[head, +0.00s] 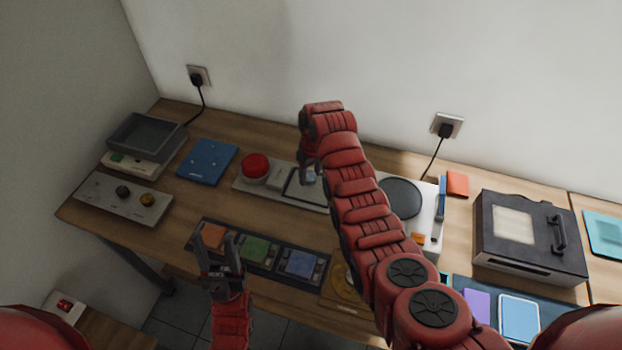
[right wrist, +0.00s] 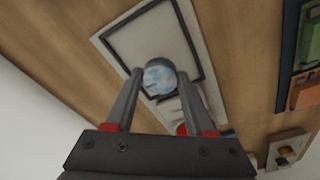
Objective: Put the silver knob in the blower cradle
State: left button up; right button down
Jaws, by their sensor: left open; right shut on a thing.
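My right gripper (head: 309,178) reaches across the table and is shut on the silver knob (right wrist: 160,77). The knob is round and shiny and sits between the fingertips in the right wrist view; in the head view it shows only in small part. The gripper holds it over a pale board (head: 246,186) with a black-outlined square (right wrist: 195,48) and a red dome (head: 255,166). I cannot tell for sure whether this board is the blower cradle, nor the gap below the knob. My left gripper (head: 221,270) is open and empty near the front edge, by the orange block.
A dark tray (head: 240,262) holds coloured blocks. A turntable (head: 401,196) and a black box (head: 528,238) are at the right. The wall is close behind.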

aim_at(311, 176)
jog(key=shift+w+d, duration=0.15)
jog(key=shift+w, duration=0.1)
notch_tip(311, 176, down, 2)
jog(key=shift+f+p, duration=0.25)
jog(key=shift+p, duration=0.65)
jog(key=shift+f, duration=0.55)
jog(key=shift+f, duration=0.25)
jog(key=shift+c, duration=1.3)
grip_release()
jog(key=shift+r, duration=0.15)
